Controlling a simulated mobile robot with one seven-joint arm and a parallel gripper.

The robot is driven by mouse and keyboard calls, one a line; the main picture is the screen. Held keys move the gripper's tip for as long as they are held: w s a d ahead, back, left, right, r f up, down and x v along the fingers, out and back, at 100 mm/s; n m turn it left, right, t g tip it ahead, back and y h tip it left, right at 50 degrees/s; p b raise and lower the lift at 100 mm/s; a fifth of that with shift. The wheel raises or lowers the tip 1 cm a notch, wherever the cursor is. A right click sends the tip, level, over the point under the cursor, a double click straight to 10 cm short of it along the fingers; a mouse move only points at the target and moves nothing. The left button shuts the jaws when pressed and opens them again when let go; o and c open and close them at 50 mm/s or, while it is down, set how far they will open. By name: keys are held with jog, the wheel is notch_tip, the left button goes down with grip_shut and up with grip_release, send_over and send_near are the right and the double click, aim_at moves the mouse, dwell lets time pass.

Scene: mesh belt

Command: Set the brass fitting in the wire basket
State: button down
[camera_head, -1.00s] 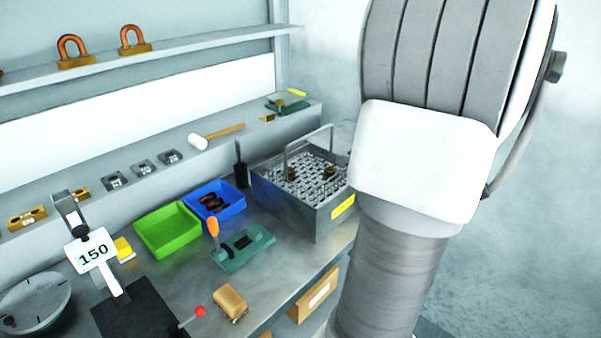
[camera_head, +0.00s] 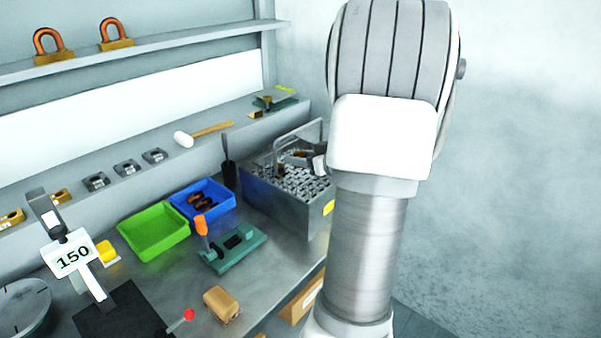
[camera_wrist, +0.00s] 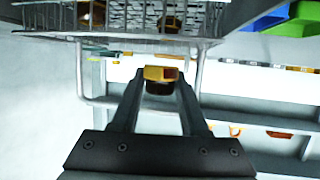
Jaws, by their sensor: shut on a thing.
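The wire basket (camera_head: 270,192) is a grey metal box with a mesh floor and an upright wire handle, at the back right of the bench. My gripper (camera_head: 297,158) is at the basket's handle in the head view, partly hidden by my arm. In the wrist view my gripper (camera_wrist: 160,82) is shut on a brass fitting (camera_wrist: 160,73) with a dark lower part. The handle (camera_wrist: 95,100) passes behind the fingers there, and the basket mesh (camera_wrist: 128,20) is at the top. Brass pieces (camera_wrist: 171,23) show on the mesh. The gap between held fitting and mesh cannot be told.
A blue bin (camera_head: 225,196) with dark parts and a green bin (camera_head: 150,243) stand left of the basket. A green fixture (camera_head: 232,254) with an orange handle is in front. A dark upright tool (camera_head: 229,170) stands close to the basket's left corner.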

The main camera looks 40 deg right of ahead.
jog(key=shift+f+b, duration=0.45)
jog(key=shift+f, duration=1.4)
jog(key=shift+f, duration=0.15)
jog(key=shift+f+b, duration=0.3)
jog(key=shift+f, duration=0.2)
jog(key=c, duration=0.7)
grip_release()
jog(key=shift+s+f, duration=0.1)
